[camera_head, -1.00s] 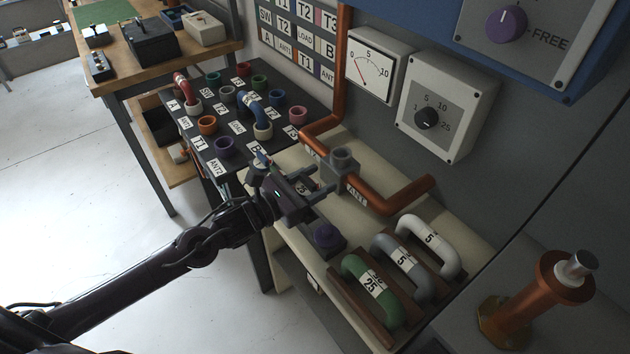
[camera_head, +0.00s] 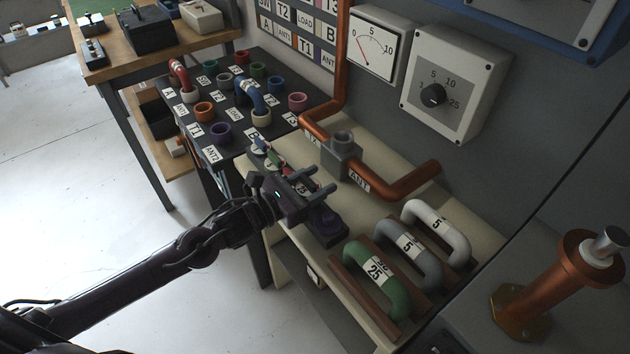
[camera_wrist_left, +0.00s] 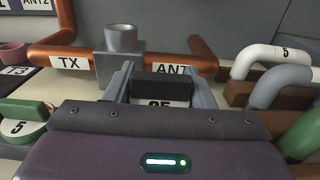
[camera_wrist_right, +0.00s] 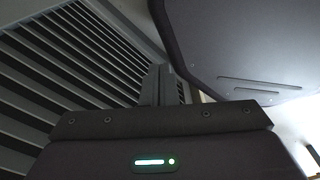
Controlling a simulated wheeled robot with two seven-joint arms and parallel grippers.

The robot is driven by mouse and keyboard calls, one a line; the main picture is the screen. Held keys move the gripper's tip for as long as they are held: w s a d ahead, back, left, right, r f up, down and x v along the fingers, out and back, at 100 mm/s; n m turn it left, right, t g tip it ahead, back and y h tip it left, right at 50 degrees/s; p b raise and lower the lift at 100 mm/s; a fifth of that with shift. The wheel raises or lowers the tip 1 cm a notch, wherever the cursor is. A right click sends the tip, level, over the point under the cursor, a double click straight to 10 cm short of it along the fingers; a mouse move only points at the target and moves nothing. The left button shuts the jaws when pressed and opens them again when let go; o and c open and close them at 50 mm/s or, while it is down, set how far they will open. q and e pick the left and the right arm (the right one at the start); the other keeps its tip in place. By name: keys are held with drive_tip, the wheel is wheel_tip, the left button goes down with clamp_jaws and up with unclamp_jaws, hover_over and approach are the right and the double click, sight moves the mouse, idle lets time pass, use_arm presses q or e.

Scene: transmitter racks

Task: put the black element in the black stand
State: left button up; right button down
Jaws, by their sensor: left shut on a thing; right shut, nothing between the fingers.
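My left gripper (camera_head: 318,180) is shut on the black element (camera_wrist_left: 162,88), which has a white label. In the left wrist view it lies between the two fingers; in the head view the gripper mostly hides it. A small dark block with a purple round top (camera_head: 326,228), apparently the black stand, is on the cream bench just below and in front of the gripper. The gripper overlaps its upper edge in the picture, so I cannot tell whether they touch. My right gripper (camera_wrist_right: 157,85) shows only in its wrist view, shut and empty.
A copper pipe (camera_head: 405,185) with a grey socket box (camera_head: 341,158) runs behind the gripper. White, grey and green (camera_head: 380,285) handle-shaped elements stand in brown racks at right. A dark panel of coloured sockets (camera_head: 225,125) is at left. Grey slats (camera_wrist_right: 60,60) are near my right gripper.

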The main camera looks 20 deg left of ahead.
use_arm(q)
drive_tip(key=shift+b, duration=0.65)
idle(1.4)
drive_tip(key=shift+f+b, duration=1.9)
drive_tip(key=shift+b, duration=0.05)
drive_tip(key=shift+r, duration=0.2)
drive_tip(key=shift+r+p, duration=1.05)
drive_tip(key=shift+r, duration=0.3)
drive_tip(key=shift+b, duration=0.7)
idle(0.9)
drive_tip(key=shift+f, duration=0.2)
drive_tip(key=shift+f+b, duration=0.3)
drive_tip(key=shift+b, duration=0.2)
drive_tip(key=shift+f+b, duration=0.4)
